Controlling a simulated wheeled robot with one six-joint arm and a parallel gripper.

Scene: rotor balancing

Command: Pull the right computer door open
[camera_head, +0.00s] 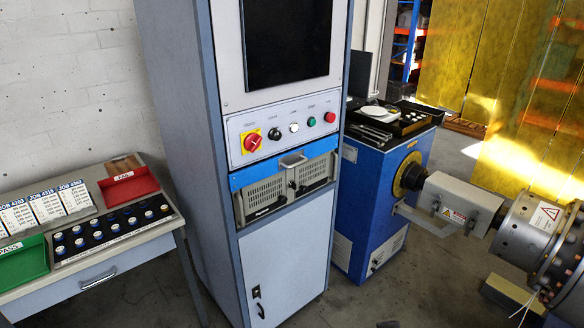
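The computer is a rack unit with a blue top strip (255,177) in the tall grey-blue cabinet, at the middle of the head view. Below the strip are two grey vented doors side by side. The right computer door (314,172) looks shut, flush with the left door (264,196). Small dark latches or handles show near the seam between the doors; their details are too small to tell. My gripper is not in view, and nothing is seen touching the doors.
Above the computer is a panel with a red knob (253,141) and several buttons, under a dark screen (287,40). A lower cabinet door (291,262) is shut. A bench (105,264) stands left; a blue machine (372,204) with a shaft stands right. Some floor shows between.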

